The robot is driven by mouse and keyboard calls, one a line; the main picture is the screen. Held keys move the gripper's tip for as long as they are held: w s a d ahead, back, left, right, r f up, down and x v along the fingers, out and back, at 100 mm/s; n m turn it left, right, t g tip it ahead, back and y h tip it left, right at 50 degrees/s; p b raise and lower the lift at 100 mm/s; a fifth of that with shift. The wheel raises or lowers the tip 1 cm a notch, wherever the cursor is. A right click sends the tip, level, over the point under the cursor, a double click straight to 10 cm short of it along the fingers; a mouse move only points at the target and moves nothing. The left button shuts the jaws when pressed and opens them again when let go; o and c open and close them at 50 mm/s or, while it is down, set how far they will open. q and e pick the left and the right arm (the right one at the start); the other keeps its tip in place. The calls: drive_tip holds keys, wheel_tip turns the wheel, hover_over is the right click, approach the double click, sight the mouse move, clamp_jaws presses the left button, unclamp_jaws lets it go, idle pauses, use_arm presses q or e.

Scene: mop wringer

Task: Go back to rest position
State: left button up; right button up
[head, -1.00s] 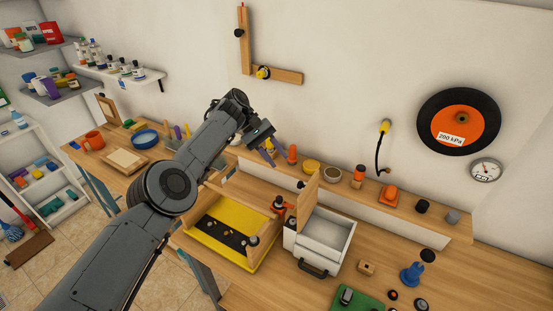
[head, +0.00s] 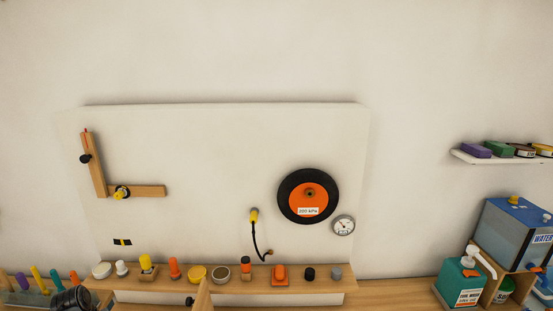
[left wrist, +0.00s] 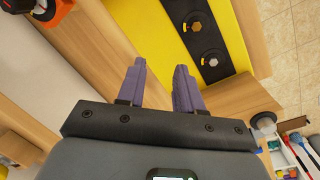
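My left gripper (left wrist: 160,66) shows in the left wrist view with its two purple fingers apart and nothing between them. Beyond the fingers is a yellow tray (left wrist: 168,30) with a wooden border. A black strip (left wrist: 203,40) with fittings lies on the tray. The fingers appear clear of the tray. In the head view, only a dark piece that looks like my left arm shows at the lower left edge; the left gripper is out of that view. My right gripper shows in neither view.
A wooden ledge (head: 225,284) with several small knobs and pegs runs along the wall. Above it are an orange and black wheel (head: 309,196) and a gauge (head: 343,226). A teal bottle (head: 460,282) and a blue water container (head: 514,236) stand at the right.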

use_arm(q)
drive_tip(key=s+d+f+m+t+y+p, duration=0.1)
drive_tip(key=s+d+f+m+y+p, duration=0.15)
drive_tip(key=s+d, duration=0.45)
drive_tip(key=s+d+f+m+y+p, duration=0.15)
drive_tip(key=s+d+m, duration=0.25)
drive_tip(key=s, duration=0.6)
drive_tip(key=s+d+r+m+h+p, duration=0.1)
drive_tip(key=s+d+r+m, duration=0.1)
drive_tip(key=s+d+r, duration=0.2)
drive_tip(key=s+d+r+m+t+h+p, duration=0.1)
drive_tip(key=s+d+r+m, duration=0.2)
drive_tip(key=s+d, duration=0.8)
drive_tip(key=shift+s+d+r+t+p, duration=0.3)
drive_tip(key=shift+s+r+p, duration=0.1)
drive_tip(key=shift+r, duration=0.55)
